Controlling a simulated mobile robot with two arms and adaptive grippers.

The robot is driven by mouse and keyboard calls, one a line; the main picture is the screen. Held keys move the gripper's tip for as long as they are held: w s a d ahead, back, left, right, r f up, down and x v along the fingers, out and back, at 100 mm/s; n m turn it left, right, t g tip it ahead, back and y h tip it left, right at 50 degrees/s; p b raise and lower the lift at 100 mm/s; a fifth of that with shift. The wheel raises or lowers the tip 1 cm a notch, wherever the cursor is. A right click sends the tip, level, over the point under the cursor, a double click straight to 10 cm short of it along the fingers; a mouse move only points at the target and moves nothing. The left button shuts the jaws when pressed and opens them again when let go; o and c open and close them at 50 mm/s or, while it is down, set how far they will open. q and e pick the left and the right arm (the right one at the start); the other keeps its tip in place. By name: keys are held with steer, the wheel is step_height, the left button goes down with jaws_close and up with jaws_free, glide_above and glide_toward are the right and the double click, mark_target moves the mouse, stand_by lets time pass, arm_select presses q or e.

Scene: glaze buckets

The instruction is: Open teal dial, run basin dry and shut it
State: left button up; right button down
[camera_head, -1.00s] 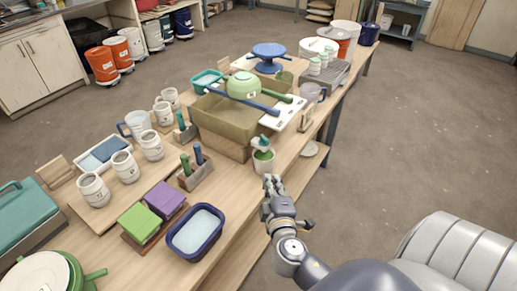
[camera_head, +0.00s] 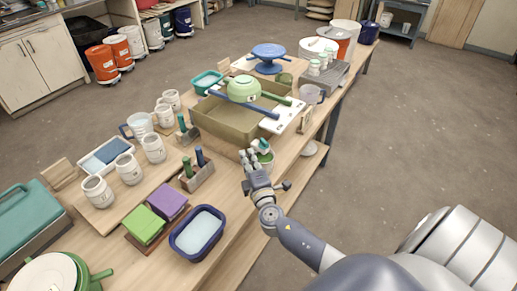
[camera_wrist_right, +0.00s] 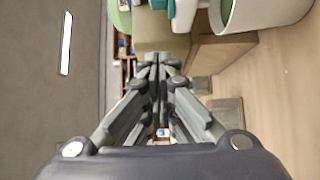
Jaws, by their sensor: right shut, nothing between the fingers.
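The olive-tan basin (camera_head: 222,119) stands on a wooden block on the table. A teal dial (camera_head: 262,145) sits at its near corner; a teal part also shows at the top of the right wrist view (camera_wrist_right: 185,14). My right gripper (camera_head: 250,157) is shut and empty, just left of the cup and below the dial. I cannot tell whether it touches either. The basin's inside is partly hidden. My left gripper is not in view.
A tool holder (camera_head: 197,173), a blue tub of pale liquid (camera_head: 198,232) and several white mugs (camera_head: 154,148) stand to the left. The floor right of the table is clear.

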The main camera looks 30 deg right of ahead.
mark_target(264, 151)
steer(key=d+p, duration=0.1)
steer(key=d, duration=0.3)
steer(key=shift+w+d, duration=0.1)
steer(key=b, duration=0.1)
steer(key=d+n+y+b, duration=0.1)
steer(key=b, duration=0.1)
steer(key=y+b, duration=0.1)
steer(key=shift+s+d+f+n+t, duration=0.2)
steer(key=shift+s+f+n+t, duration=0.1)
steer(key=shift+s+r+n+y+b, duration=0.15)
steer(key=shift+n+y+b, duration=0.25)
steer(key=shift+y+b, duration=0.5)
steer(key=shift+r, duration=0.15)
